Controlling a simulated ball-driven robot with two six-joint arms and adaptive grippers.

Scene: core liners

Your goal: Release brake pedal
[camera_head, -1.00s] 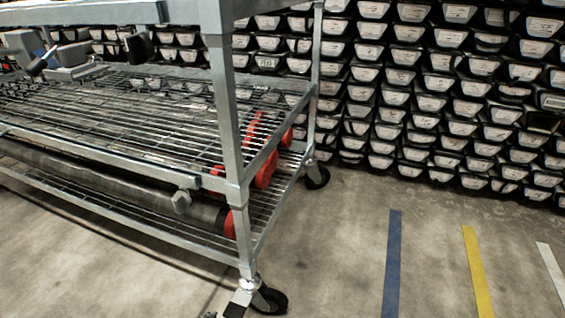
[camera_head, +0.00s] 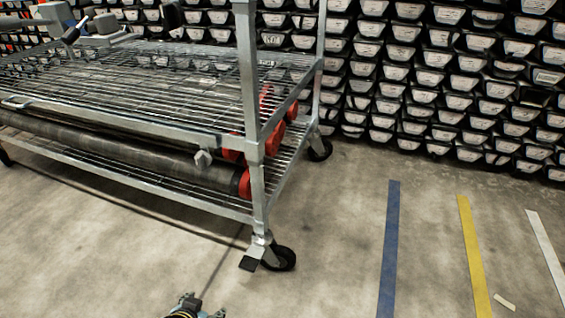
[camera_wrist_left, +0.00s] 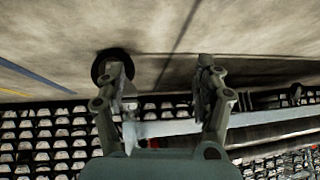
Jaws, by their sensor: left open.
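The brake pedal (camera_head: 250,263) is a small dark plate on the near caster (camera_head: 279,258) of the metal cart (camera_head: 257,190), just above the floor. It sticks out to the lower left of the wheel. My left gripper (camera_head: 197,305) shows at the bottom edge, below and left of the pedal, apart from it. In the left wrist view my open gripper (camera_wrist_left: 160,68) has nothing between its fingertips. The black caster wheel (camera_wrist_left: 101,68) shows there behind the left finger; the pedal cannot be made out. My right gripper is not in view.
Long dark tubes (camera_head: 130,150) with red ends lie on the cart's lower rack. A far caster (camera_head: 320,149) stands behind. Stacked core trays (camera_head: 440,80) fill the back wall. The floor before the cart is clear, with blue (camera_head: 390,245) and yellow tape (camera_head: 473,250) at right.

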